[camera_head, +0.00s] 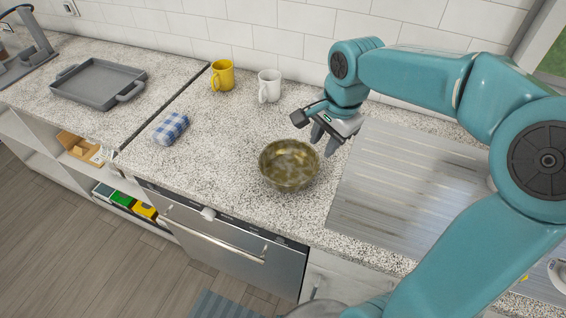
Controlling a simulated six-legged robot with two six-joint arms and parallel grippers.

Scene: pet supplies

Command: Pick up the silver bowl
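The one bowl in view (289,172) is shiny metal with a brassy, gold-brown tone rather than plain silver. It stands upright on the speckled counter, near its front edge and left of the grooved metal drainboard. My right gripper (322,138) is at the bowl's back right, by the rim, with its fingers pointing down. The fingers look apart, with nothing between them. Whether a finger touches the rim cannot be told. My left gripper is not in view.
A yellow mug (222,76) and a white mug (269,87) stand near the back wall. A blue checked cloth roll (171,128) lies left of the bowl. A grey tray (98,82) is farther left. The drainboard (395,190) is clear.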

